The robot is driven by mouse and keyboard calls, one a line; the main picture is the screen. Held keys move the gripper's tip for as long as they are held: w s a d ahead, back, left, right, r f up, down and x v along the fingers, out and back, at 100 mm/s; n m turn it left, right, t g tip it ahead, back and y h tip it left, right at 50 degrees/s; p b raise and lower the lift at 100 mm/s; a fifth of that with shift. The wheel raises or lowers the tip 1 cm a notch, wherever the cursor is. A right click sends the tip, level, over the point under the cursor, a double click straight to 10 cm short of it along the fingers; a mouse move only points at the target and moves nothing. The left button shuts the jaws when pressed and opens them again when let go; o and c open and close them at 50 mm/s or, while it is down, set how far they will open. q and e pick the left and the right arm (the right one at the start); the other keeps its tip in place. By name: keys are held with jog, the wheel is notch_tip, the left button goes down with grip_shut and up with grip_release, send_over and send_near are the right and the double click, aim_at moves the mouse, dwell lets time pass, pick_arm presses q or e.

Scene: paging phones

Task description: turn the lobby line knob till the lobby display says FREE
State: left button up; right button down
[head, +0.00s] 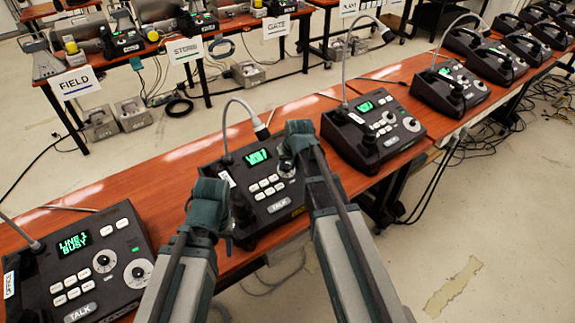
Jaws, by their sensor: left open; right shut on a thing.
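A black desk phone (270,188) with white keys, a TALK plate and a gooseneck microphone stands at the middle of the near red table. Its small green display (258,157) is lit, but I cannot read its text surely. Its white side label is too small to read, so I cannot confirm it is the lobby one. My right gripper (291,150) is over this phone's upper right, shut on what seems to be its knob (286,168), mostly hidden by the gripper. My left gripper (212,194) is open at the phone's left side, near its handset.
A phone (85,262) at the left reads LINE 1 BUSY; its knobs show. Another phone (375,130) stands to the right, with several more beyond. The near table (130,185) is bare between phones. Back tables carry signs such as FIELD (75,82) and STORES (185,50).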

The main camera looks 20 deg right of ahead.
jog(key=c, duration=0.6)
grip_release()
jog(key=shift+r, duration=0.15)
jog(key=p+v, duration=1.2)
jog(key=v, duration=0.1)
jog(key=shift+s+r+p, duration=0.15)
jog(key=shift+r+p, duration=0.15)
jog(key=shift+p, duration=0.1)
jog(key=shift+d, duration=0.1)
